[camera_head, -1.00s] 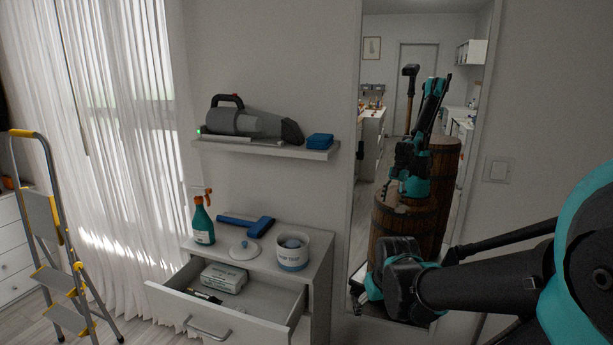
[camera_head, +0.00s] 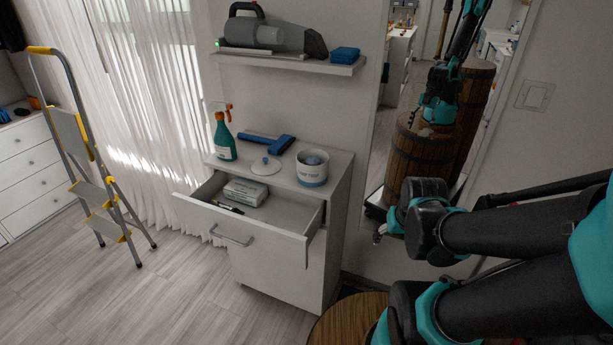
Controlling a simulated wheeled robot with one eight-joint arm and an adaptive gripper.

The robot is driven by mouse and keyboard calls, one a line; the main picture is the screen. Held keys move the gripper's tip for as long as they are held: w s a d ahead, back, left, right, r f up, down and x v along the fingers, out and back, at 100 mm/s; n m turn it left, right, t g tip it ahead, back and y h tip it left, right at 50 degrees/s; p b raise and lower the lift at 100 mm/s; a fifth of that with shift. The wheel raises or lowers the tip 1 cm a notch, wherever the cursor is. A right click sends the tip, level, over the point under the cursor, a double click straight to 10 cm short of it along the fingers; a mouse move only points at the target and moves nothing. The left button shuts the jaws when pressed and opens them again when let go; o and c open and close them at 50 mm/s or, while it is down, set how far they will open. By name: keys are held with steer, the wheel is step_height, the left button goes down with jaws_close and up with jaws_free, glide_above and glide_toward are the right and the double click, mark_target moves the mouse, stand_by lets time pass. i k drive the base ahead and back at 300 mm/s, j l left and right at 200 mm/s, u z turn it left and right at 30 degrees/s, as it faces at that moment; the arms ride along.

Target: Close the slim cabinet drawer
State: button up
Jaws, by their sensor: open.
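The slim white cabinet (camera_head: 275,272) stands against the wall left of the mirror. Its top drawer (camera_head: 246,221) is pulled out toward me, with a metal bar handle (camera_head: 231,239) on its front. Inside lie a pale packet (camera_head: 245,192) and a dark, pen-like item (camera_head: 228,208). My teal and black arm reaches in from the right. What shows of my gripper (camera_head: 380,234) is a small grey part beyond the wrist, right of the cabinet and apart from the drawer in the picture. It is open; most of it is hidden behind the wrist.
On the cabinet top stand a green spray bottle (camera_head: 224,137), a blue-headed tool (camera_head: 267,142), a lid (camera_head: 265,166) and a white pot (camera_head: 312,168). A round wooden top (camera_head: 345,322) is below my arm. A stepladder (camera_head: 84,150) stands left. Floor before the drawer is clear.

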mark_target(293, 220)
steer(key=j+u, duration=0.1)
steer(key=u, duration=0.3)
steer(key=j+u, duration=0.15)
steer(key=u, duration=0.25)
steer(key=l+u, duration=0.25)
steer(key=u, duration=0.25)
steer(key=i+j+u, duration=0.4)
steer(key=k+l, duration=0.05)
